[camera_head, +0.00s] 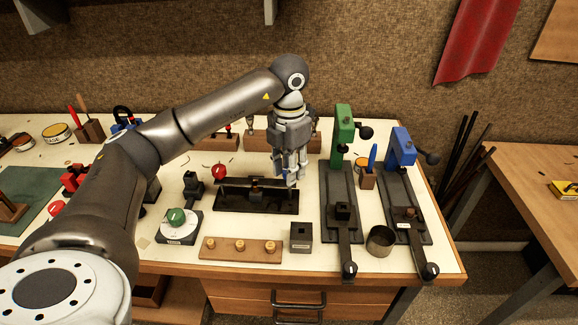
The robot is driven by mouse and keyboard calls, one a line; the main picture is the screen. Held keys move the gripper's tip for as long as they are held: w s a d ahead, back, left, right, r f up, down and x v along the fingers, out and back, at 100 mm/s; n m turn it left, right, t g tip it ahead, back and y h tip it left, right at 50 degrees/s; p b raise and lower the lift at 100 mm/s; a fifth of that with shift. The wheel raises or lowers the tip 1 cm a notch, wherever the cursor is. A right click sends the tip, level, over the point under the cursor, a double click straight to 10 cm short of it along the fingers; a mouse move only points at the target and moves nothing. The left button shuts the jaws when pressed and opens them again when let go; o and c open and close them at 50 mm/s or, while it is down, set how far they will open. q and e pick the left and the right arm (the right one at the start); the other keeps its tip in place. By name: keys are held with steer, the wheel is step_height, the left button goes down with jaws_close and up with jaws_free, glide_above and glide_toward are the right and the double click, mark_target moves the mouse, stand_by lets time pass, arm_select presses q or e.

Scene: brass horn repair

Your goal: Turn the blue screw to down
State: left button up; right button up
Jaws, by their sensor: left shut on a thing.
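My left gripper (291,178) points straight down over the right end of a black fixture (256,199) on the white bench. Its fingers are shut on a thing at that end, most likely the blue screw. The fingers hide nearly all of it, so its turn position cannot be told. A red knob (219,172) stands at the fixture's left end. My right gripper is not in view.
Right of my gripper stand a green press (343,130) and a blue press (402,147) with side knobs. In front are a wooden strip with brass knobs (240,249), a dark block (301,236) and a metal cup (380,241). A green-topped dial (176,218) stands at left.

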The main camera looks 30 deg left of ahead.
arm_select(q)
steer(key=n, duration=0.5)
steer(key=shift+n, duration=0.3)
steer(key=n+p, duration=0.1)
steer(key=n, duration=0.8)
steer(key=shift+w+d+r+n+p, duration=0.1)
steer(key=shift+n+p, duration=0.25)
steer(key=shift+n, duration=0.05)
steer(key=shift+n+p, duration=0.4)
steer(key=shift+n, duration=1.9)
steer(key=o, duration=1)
step_height(320, 180, up, 12)
